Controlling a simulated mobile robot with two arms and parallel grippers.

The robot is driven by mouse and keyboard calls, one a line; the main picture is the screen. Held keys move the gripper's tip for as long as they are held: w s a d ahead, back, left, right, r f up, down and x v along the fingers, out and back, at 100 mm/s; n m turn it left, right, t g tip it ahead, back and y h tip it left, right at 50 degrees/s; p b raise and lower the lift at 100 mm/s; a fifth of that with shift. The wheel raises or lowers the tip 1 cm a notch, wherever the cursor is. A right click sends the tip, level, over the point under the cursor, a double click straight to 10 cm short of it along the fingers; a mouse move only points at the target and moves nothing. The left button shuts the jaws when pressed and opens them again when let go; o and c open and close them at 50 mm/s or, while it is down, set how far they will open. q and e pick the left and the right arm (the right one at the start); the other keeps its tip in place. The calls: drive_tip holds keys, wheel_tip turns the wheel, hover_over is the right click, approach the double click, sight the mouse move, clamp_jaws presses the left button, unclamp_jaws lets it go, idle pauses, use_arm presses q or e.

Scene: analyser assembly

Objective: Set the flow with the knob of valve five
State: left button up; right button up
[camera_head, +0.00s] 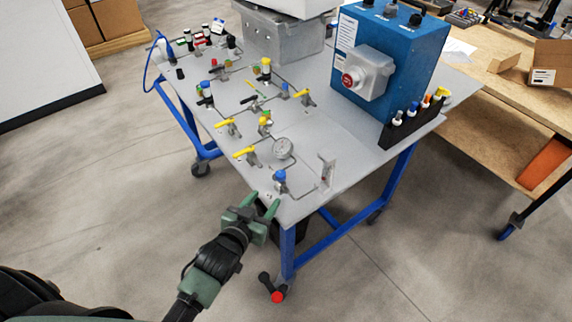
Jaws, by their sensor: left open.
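Several small valves with coloured handles stand along metal tubing on the grey table (330,130). No valve number is legible, so I cannot tell which is valve five. A blue-knobbed valve (280,176) stands near the front corner, beside a round gauge (283,148). Yellow-handled valves stand behind it, one at the left edge (245,153). My left gripper (262,203) is open and empty at the table's front left edge, in front of the blue knob and apart from it. My right gripper is not in view.
A blue box with a red button (347,80) stands at the table's back right, with a black rack of coloured-topped items (405,122) by it. A small upright flow tube (326,174) stands near the front edge. The floor left of the table is clear.

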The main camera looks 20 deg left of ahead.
sight(278, 177)
use_arm(q)
drive_tip(key=w+r+t, duration=0.1)
drive_tip(key=w+d+r+t+h, duration=0.1)
drive_tip(key=w, duration=0.1)
drive_tip(key=w+r+t+h, duration=0.1)
drive_tip(key=shift+w+d+r+m+t, duration=0.1)
drive_tip(key=shift+w+d+m+t, duration=0.05)
drive_tip(key=shift+d+m+t, duration=0.2)
drive_tip(key=w, duration=0.3)
drive_tip(key=w+d+p, duration=0.1)
drive_tip(key=w, duration=0.3)
drive_tip(key=shift+d, duration=0.2)
clamp_jaws()
